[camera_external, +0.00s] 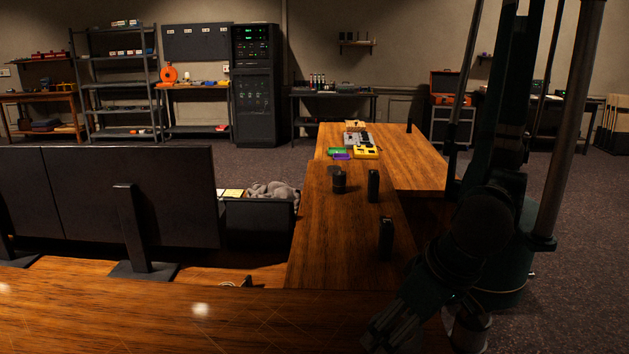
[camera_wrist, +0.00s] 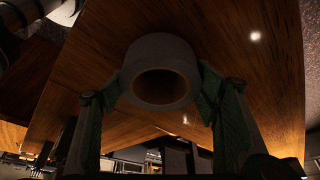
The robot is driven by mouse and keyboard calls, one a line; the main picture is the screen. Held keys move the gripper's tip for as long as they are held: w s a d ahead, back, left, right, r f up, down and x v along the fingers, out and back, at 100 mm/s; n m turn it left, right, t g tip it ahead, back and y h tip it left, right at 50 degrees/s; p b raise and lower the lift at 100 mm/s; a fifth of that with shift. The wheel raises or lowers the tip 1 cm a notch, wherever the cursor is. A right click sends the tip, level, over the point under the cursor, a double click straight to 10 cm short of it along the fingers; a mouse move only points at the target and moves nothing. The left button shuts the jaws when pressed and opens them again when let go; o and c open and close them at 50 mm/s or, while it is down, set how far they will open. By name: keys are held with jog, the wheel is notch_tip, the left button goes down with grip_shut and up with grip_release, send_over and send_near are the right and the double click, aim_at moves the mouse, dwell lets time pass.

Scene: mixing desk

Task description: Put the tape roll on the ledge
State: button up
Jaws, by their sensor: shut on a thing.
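A grey tape roll (camera_wrist: 158,72) is held in my gripper (camera_wrist: 160,90) in the wrist view, its open hole facing the camera. The two green fingers press on its left and right sides. A broad wooden surface (camera_wrist: 240,70) lies behind the roll; I cannot tell whether the roll touches it. In the external view my gripper (camera_external: 388,335) is dark and low at the bottom edge, beside a long wooden top (camera_external: 120,315) that runs along the front. The roll cannot be made out there. I cannot tell which wooden surface is the ledge.
Dark upright objects (camera_external: 373,186) and (camera_external: 386,238) and a small dark cup (camera_external: 339,182) stand on the wooden side top (camera_external: 325,240). Coloured boxes (camera_external: 365,152) lie farther back. Large dark monitors (camera_external: 110,195) stand behind the front top, which is mostly clear.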

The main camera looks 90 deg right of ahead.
jog(key=shift+f, duration=0.3)
jog(key=shift+f, duration=0.1)
jog(key=o, duration=1.1)
jog(key=shift+c, duration=0.2)
jog(key=p+v, duration=0.4)
jog(key=v, duration=0.8)
